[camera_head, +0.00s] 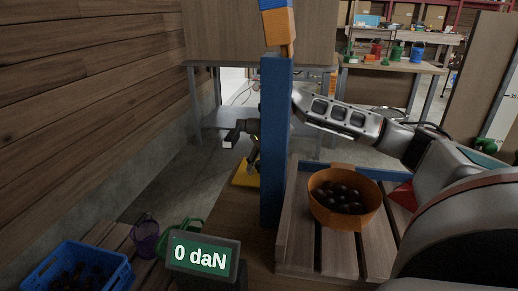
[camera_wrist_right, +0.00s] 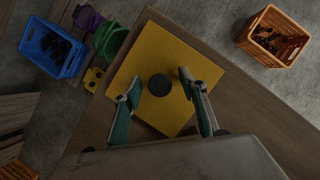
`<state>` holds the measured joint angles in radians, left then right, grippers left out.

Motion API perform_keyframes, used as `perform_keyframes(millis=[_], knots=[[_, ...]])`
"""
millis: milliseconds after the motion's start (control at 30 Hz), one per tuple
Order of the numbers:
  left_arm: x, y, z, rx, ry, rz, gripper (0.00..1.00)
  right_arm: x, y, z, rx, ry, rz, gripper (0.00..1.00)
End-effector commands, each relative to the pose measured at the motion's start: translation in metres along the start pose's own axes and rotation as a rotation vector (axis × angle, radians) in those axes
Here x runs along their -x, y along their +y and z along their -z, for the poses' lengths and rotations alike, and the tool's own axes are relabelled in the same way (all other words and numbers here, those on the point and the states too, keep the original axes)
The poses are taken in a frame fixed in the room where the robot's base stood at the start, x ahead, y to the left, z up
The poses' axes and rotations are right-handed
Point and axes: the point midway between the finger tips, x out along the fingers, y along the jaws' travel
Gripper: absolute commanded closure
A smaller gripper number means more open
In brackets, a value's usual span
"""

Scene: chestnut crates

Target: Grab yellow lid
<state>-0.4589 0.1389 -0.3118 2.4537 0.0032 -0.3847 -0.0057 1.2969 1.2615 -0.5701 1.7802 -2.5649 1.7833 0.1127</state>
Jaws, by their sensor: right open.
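The yellow lid is a flat square plate with a round black knob (camera_wrist_right: 160,84) in its middle. It shows in the right wrist view (camera_wrist_right: 183,52) on a brown wooden surface, and in the head view (camera_head: 243,178), partly hidden behind the blue post. My right gripper (camera_wrist_right: 160,86) is open, with its two fingers on either side of the knob in the wrist view. They appear apart from it, and nothing is held. In the head view my right gripper (camera_head: 238,152) hangs above the lid, its arm partly hidden by the post. My left gripper is not in view.
The blue post (camera_head: 276,150) stands close to my right arm. An orange bowl of chestnuts (camera_head: 345,215) sits in a slatted crate (camera_head: 285,259). A "0 daN" display (camera_head: 203,254), green basket (camera_head: 180,238), purple basket (camera_head: 146,235) and blue crate (camera_head: 105,262) are nearer.

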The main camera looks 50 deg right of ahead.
Motion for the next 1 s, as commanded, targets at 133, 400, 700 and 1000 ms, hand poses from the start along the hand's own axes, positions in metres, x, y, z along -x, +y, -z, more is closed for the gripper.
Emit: perform_keyframes(millis=[133, 400, 700, 1000], knots=[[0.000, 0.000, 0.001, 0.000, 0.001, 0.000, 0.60, 0.001, 0.000, 0.000, 0.000, -0.001, 0.000, 0.81], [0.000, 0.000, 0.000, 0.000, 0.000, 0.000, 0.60, 0.001, 0.000, 0.000, 0.000, -0.001, 0.000, 1.00], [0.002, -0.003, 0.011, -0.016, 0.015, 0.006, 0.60, 0.026, 0.000, -0.012, -0.003, -0.012, -0.003, 1.00], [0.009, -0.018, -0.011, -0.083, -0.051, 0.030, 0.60, 0.081, 0.000, -0.035, -0.003, -0.015, -0.005, 1.00]])
